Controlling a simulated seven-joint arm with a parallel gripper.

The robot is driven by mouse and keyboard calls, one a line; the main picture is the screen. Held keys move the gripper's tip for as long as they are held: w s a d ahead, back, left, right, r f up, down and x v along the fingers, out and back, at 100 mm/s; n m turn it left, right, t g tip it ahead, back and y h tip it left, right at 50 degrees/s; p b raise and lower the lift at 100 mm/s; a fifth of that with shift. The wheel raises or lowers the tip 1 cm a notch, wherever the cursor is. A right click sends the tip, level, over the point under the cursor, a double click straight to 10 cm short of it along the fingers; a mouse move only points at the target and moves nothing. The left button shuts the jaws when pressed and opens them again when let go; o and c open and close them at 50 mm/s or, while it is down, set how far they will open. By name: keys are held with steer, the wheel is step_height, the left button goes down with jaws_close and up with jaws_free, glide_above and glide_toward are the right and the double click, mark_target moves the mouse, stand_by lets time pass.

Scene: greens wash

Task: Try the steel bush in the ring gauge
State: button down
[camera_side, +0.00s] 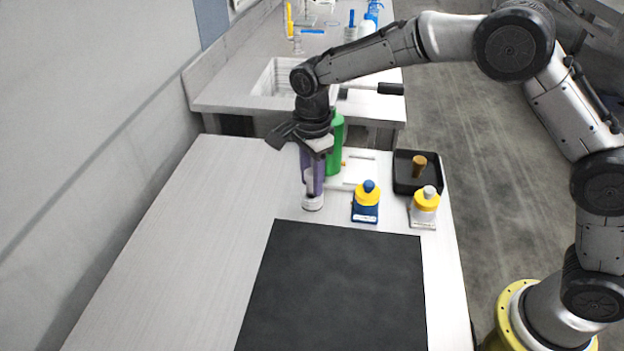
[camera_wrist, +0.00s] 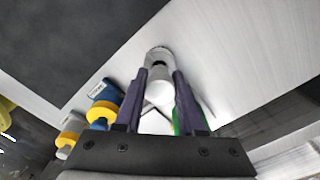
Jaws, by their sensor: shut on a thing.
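My gripper (camera_side: 313,190) points down over the white table with its two purple fingers closed on a pale grey-white cylinder, which looks like the steel bush. In the wrist view the cylinder (camera_wrist: 159,88) sits between the fingers (camera_wrist: 158,82). A round grey piece (camera_wrist: 158,52), perhaps the ring gauge, shows just beyond its far end, with a dark spot between them. In the side view this grey-white piece (camera_side: 312,204) is at the table under the fingertips. I cannot tell whether the cylinder is inside it, touching it or just above it.
Right of my gripper stand a blue-based piece with a yellow band (camera_side: 366,202) and a white-based one (camera_side: 424,208). A green cylinder (camera_side: 337,145) stands close behind. A black tray (camera_side: 402,186) holds a brass-coloured cylinder (camera_side: 419,164). The dark mat (camera_side: 335,285) is bare; table left is clear.

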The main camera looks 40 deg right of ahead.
steer(key=shift+r, duration=3.05)
